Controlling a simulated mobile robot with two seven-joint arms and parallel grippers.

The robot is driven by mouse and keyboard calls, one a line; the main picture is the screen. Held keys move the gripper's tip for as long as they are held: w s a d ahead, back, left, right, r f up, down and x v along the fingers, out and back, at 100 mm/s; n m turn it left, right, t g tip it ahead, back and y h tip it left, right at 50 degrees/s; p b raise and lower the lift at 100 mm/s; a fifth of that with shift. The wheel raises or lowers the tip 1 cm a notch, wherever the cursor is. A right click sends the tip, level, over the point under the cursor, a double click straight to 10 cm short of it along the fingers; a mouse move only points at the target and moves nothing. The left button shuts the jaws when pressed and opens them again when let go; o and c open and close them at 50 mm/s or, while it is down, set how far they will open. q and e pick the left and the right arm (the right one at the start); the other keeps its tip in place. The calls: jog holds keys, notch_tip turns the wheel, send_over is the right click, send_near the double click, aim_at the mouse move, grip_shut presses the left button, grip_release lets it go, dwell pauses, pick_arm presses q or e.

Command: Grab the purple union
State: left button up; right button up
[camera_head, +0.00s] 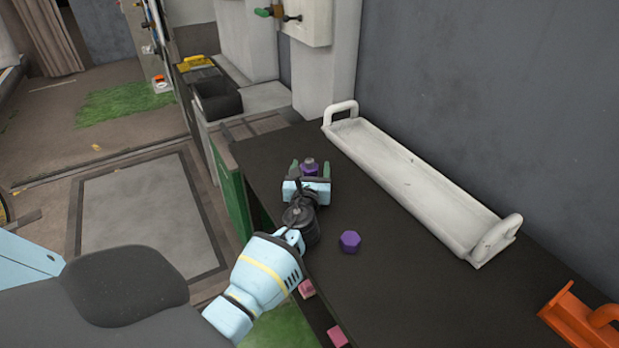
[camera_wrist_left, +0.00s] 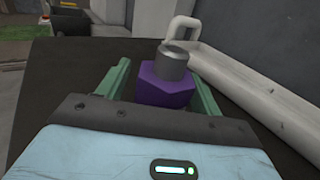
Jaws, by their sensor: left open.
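A purple hexagonal union (camera_head: 309,170) with a short grey cylinder on top stands on the dark table (camera_head: 262,178) near its far left end. My left gripper (camera_head: 311,168) is open around it, with one green finger on either side. In the left wrist view, the union (camera_wrist_left: 166,88) stands between the green fingers, with gaps visible on both sides. Its lower part is hidden behind the gripper body. A second purple hexagonal piece (camera_head: 349,241) lies on the table nearer the camera, to the right of my left arm. My right gripper is not in view.
A long white tray (camera_head: 400,178) with end handles lies along the grey wall. An orange handled item (camera_head: 580,318) is at the lower right. Pink blocks (camera_head: 337,336) lie below the table's near left edge.

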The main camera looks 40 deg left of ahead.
aim_at(306, 164)
pick_arm(q)
jog(key=c, duration=1.3)
jog(key=shift+r, duration=0.15)
jog(key=shift+r+p, duration=0.35)
jog(key=shift+r, duration=0.2)
jog(key=r+p, duration=0.1)
jog(key=s+r, duration=0.1)
jog(key=shift+a+r+p, duration=0.2)
jog(key=shift+r+p, duration=0.15)
jog(key=shift+p, duration=0.05)
jog(key=s+a+p, duration=0.1)
jog(key=s+a, duration=0.1)
jog(key=s, duration=0.5)
jog(key=s+a+r+p, duration=0.1)
jog(key=s+a, duration=0.2)
jog(key=s, duration=0.4)
